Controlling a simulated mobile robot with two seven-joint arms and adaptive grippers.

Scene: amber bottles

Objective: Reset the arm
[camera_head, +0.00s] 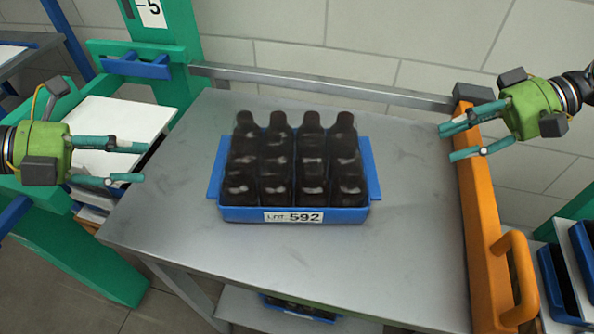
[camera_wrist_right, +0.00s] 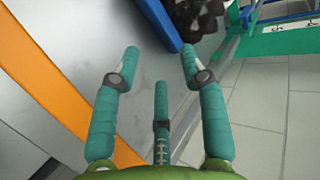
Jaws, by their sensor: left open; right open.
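A blue crate (camera_head: 236,214) with a "592" label stands in the middle of the grey metal table (camera_head: 410,240). It holds several dark amber bottles (camera_head: 312,160) standing upright in rows. My left gripper (camera_head: 137,163) is open and empty at the table's left edge, apart from the crate. My right gripper (camera_head: 447,144) is open and empty over the orange side rail at the table's right. In the right wrist view its fingers (camera_wrist_right: 160,75) are spread with nothing between them. The crate's edge (camera_wrist_right: 160,22) and some bottles (camera_wrist_right: 196,18) show at the top there.
An orange rail with a handle (camera_head: 520,280) runs along the table's right edge. A metal bar (camera_head: 330,86) runs along the back. A green frame (camera_head: 180,50) and a white board (camera_head: 110,125) stand at left. Blue bins (camera_head: 560,282) sit at lower right. The table around the crate is clear.

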